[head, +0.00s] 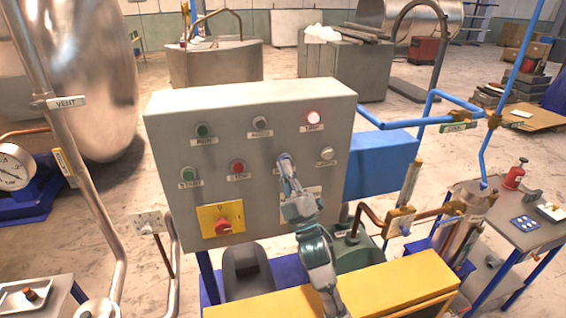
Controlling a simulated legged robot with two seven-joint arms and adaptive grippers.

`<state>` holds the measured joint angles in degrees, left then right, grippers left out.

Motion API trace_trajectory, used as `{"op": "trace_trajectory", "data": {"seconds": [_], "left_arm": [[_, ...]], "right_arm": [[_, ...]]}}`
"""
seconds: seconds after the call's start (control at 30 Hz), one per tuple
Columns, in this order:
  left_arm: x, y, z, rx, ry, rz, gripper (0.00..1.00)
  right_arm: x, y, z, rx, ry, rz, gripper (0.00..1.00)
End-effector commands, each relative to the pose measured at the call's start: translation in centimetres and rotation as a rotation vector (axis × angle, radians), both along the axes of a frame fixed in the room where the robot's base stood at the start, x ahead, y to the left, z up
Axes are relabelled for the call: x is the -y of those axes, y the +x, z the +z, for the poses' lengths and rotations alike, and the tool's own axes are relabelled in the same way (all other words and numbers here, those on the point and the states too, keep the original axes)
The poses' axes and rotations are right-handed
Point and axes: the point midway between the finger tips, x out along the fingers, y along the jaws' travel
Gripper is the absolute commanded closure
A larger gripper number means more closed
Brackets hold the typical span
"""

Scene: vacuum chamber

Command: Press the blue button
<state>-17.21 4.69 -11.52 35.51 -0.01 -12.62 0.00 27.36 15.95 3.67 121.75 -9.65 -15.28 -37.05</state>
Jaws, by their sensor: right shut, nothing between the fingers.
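A grey control box (170,140) stands in the middle of the head view with round buttons on its front. My right gripper (287,167) is shut and empty, its tips at the panel in the lower button row, between a red button (237,166) and a white button (327,153). The gripper covers the spot there, and only part of a label shows beside it. I see no clearly blue button; one may be hidden behind the fingertips. I cannot tell whether the tips touch the panel. My left gripper is out of view.
A red rotary switch (222,225) sits on a yellow plate below. A yellow beam (390,287) runs in front; blue pipes (395,123) are right.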

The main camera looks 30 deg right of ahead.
Motion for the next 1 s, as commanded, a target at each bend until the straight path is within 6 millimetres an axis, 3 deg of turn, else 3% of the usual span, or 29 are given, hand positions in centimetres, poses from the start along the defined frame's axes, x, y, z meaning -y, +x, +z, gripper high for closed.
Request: {"op": "trace_trajectory", "data": {"seconds": [0.57,1.0], "left_arm": [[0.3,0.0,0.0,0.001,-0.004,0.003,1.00],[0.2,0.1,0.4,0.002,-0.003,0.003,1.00]], "right_arm": [[0.1,0.4,-0.1,-0.003,0.001,-0.001,1.00],[-0.5,-1.3,0.0,-0.001,0.000,0.000,1.00]]}}
